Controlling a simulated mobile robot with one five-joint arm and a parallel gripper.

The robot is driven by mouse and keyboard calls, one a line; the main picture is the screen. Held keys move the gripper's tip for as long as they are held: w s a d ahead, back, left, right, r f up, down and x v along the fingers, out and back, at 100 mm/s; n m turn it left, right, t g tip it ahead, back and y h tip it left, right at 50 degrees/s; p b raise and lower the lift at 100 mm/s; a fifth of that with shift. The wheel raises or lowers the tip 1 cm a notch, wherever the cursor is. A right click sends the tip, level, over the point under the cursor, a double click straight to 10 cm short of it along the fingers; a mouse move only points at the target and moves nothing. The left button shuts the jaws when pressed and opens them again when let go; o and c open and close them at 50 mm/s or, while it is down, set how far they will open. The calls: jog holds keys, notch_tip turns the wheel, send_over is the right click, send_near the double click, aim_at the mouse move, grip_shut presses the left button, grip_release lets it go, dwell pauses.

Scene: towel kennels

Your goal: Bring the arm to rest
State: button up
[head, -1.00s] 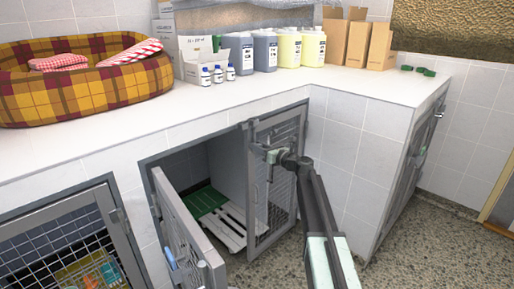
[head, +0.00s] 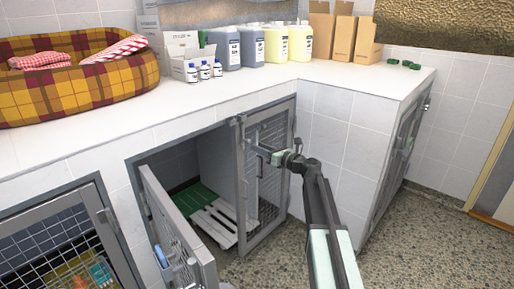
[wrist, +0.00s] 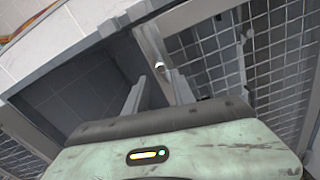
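My arm reaches forward from the lower right in the head view. A grey frame post and a small shiny round fitting (wrist: 159,67) appear just beyond the fingertips. I cannot tell whether the fingers touch the frame.
Another door leaf (head: 172,232) stands open at left. Inside the kennel is a white and green slatted board (head: 212,218). The white counter (head: 210,95) holds a plaid bed (head: 75,88), jugs, bottles and boxes. Speckled floor (head: 420,235) is clear at right.

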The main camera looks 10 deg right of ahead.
jog(key=s+a+f+n+g+y, duration=0.1)
jog(key=s+a+f+n+g, duration=0.15)
jog(key=a, duration=0.75)
jog(key=s+a+f+n+g+h, duration=0.1)
jog(key=s+a+f+n+g, duration=0.3)
jog(key=s, duration=0.3)
jog(key=s+a+f+n+g+h, duration=0.1)
jog(key=s+a+f+n+g, duration=0.1)
jog(key=s+a+f+n, duration=0.4)
jog(key=s+d+f+n+g+h, duration=0.3)
jog(key=s+d+f+n+h, duration=0.25)
jog(key=s+d+n, duration=0.35)
jog(key=s+d+f+n+g+h, duration=0.35)
jog(key=s+d+f+n, duration=0.25)
jog(key=s+n, duration=0.3)
notch_tip(320, 180, up, 29)
jog(key=s+p, duration=0.1)
jog(key=p, duration=2.8)
jog(key=shift+s+h, duration=0.15)
jog(key=shift+h, duration=0.15)
